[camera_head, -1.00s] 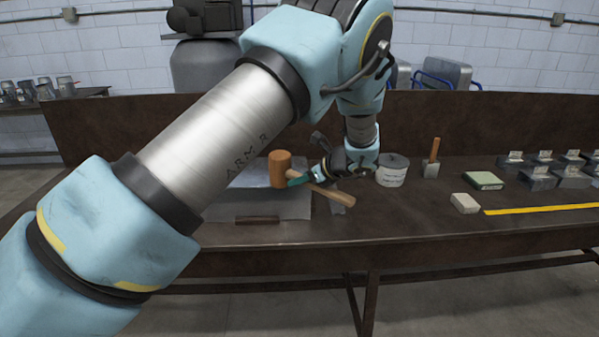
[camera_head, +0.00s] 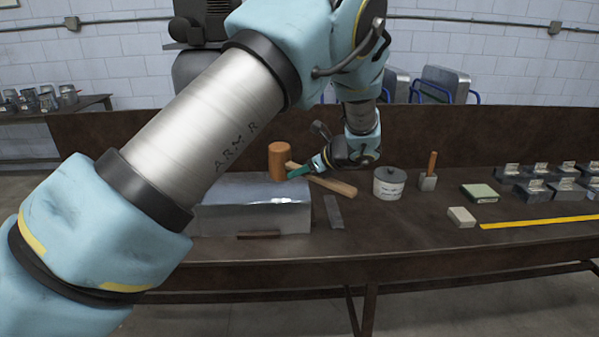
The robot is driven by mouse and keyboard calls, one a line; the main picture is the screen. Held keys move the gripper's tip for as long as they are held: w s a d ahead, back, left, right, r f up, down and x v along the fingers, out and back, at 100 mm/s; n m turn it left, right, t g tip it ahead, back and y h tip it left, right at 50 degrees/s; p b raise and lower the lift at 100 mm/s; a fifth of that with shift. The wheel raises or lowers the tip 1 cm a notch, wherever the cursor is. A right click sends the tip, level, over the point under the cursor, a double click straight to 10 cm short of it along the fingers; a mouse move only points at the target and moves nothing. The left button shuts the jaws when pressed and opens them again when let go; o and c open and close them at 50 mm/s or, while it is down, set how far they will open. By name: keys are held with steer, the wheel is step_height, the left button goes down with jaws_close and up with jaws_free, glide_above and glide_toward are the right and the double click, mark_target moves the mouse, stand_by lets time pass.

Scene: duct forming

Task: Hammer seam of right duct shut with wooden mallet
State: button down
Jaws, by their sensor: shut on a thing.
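My gripper (camera_head: 308,168) is shut on the handle of the wooden mallet (camera_head: 282,161). The mallet's orange-brown head hangs over the right part of the metal duct (camera_head: 262,212), with its handle running down to the right. The head appears raised above the duct's top, though the exact gap cannot be told. The duct is a shiny grey sheet-metal box on the bench, its left part hidden behind my arm. Its seam cannot be made out clearly. A dark bar (camera_head: 259,235) lies at the duct's front foot.
On the dark bench (camera_head: 400,240) a flat metal strip (camera_head: 334,212) lies right of the duct. Farther right are a lidded grey pot (camera_head: 389,184), a wooden-handled block (camera_head: 429,182), a beige block (camera_head: 462,217), a green box (camera_head: 479,193), several metal blocks and a yellow strip (camera_head: 540,222).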

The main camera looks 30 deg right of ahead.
step_height(320, 180, down, 8)
steer(key=b, duration=0.4)
step_height(320, 180, up, 9)
steer(key=p, duration=0.5)
steer(key=shift+f, duration=0.25)
